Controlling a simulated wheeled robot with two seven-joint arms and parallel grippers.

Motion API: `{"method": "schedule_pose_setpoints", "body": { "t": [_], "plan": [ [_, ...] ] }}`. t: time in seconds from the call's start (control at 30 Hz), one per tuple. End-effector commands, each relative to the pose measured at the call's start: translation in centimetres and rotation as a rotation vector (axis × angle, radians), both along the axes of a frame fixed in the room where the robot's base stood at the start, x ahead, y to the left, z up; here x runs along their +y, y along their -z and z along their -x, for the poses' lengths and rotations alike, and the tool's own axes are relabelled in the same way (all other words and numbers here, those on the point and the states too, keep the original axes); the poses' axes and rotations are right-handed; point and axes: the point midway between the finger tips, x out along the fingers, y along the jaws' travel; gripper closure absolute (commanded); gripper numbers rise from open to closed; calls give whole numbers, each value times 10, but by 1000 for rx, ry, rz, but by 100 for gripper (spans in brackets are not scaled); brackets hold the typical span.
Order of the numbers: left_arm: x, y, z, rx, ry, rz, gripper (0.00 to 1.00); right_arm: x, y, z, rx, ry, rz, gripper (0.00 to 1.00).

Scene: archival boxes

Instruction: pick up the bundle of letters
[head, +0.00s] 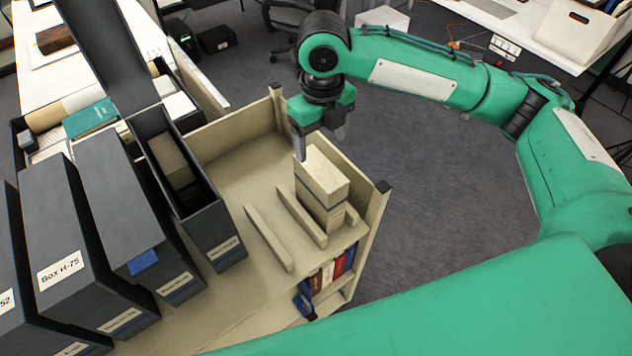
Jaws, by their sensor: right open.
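A cream, block-like bundle of letters (322,178) with a dark blue band near its lower part stands upright at the right end of the beige cart shelf (235,165). My right gripper (319,142) is open and points down just above the bundle's top. One finger hangs at the left of the bundle's top edge and the other at its far right. I cannot tell whether the fingers touch it. Nothing shows held in the jaws. My left gripper is not in view.
Two low beige divider bars (302,217) lie left of the bundle. An open dark box (212,225) with brownish contents stands further left, beside several dark archival boxes (85,255). The cart's end wall (376,210) rises close on the right. Books (330,272) fill a lower shelf.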

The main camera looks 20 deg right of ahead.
Motion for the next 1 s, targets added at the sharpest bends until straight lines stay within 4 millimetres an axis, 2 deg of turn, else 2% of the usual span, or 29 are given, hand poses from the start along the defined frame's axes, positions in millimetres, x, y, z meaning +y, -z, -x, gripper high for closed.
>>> {"method": "schedule_pose_setpoints", "body": {
  "t": [0.13,0.3,0.47,0.57,0.73,0.9,1.0],
  "plan": [
    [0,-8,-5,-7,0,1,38,0,29,1,5,1,0,25],
    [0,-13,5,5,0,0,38,0,59,1,3,2,-1,25],
    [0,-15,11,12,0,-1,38,0,73,1,0,1,-1,25],
    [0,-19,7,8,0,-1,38,1,78,0,1,2,-1,25],
    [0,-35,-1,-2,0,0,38,3,101,-1,3,3,0,25],
    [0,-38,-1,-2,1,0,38,3,123,-1,1,1,-1,25],
    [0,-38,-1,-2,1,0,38,3,126,-1,-1,1,0,25]
  ]
}}
